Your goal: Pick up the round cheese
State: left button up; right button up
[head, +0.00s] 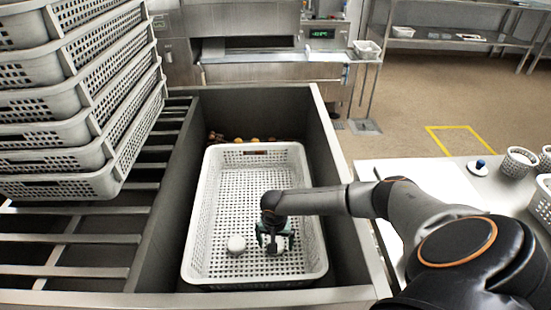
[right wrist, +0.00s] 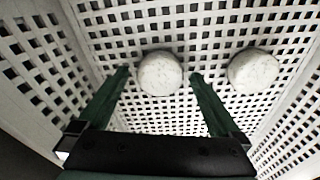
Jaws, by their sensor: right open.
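Two round white cheeses lie on the floor of a white perforated basket (head: 205,215). One cheese (head: 236,244) is in the open left of my right gripper (head: 275,240) in the head view. The other cheese (right wrist: 160,74) shows between the two green fingertips in the right wrist view, and the gripper partly hides it in the head view. The first cheese (right wrist: 253,71) appears outside the fingers, to the right, in the wrist view. My right gripper is open, pointing down inside the basket. Whether a finger touches the cheese cannot be told. My left gripper is not in view.
The basket sits in a deep grey bin (head: 165,225), whose walls rise around it. Several brownish round items lie behind the basket. A tall stack of perforated baskets (head: 75,110) stands at left. A white table (head: 425,180) with small containers is at right.

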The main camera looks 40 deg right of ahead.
jog(key=shift+f, duration=0.15)
jog(key=c, duration=1.3)
jog(key=shift+c, duration=0.4)
